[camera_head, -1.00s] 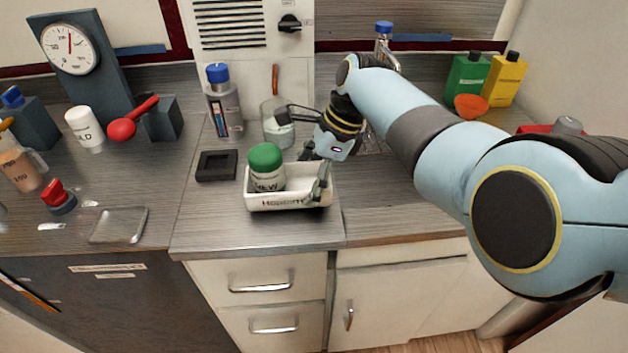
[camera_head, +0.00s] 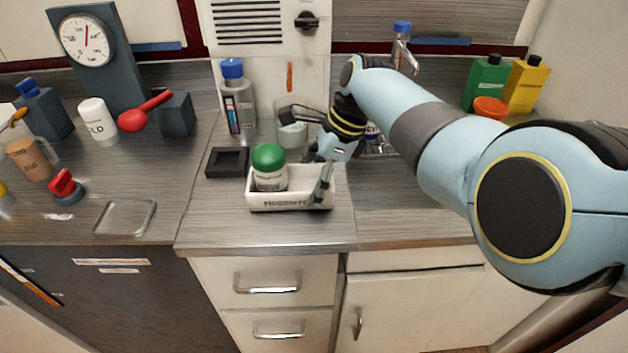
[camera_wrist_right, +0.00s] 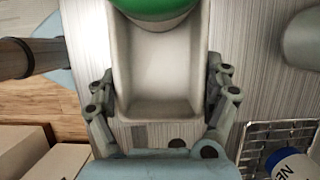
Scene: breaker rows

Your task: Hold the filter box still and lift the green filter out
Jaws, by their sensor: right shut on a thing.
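The filter box (camera_head: 258,203) is a white open tray with dark lettering on its front, standing on the counter. The green filter (camera_head: 268,157), a pale jar with a green cap, stands upright in its left part. The right part of the box is empty. My right gripper (camera_head: 319,168) is shut across the right part of the box, with a finger against each long side. In the right wrist view, the gripper (camera_wrist_right: 160,75) straddles the box (camera_wrist_right: 155,107), and the green cap (camera_wrist_right: 155,6) shows at the top edge. My left gripper is not in view.
A black square holder (camera_head: 228,162) lies just left of the box. A glass beaker (camera_head: 291,131) and a blue-capped bottle (camera_head: 238,100) stand behind. A wire rack (camera_wrist_right: 270,150) is beside my right gripper. Counter in front of the box is clear.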

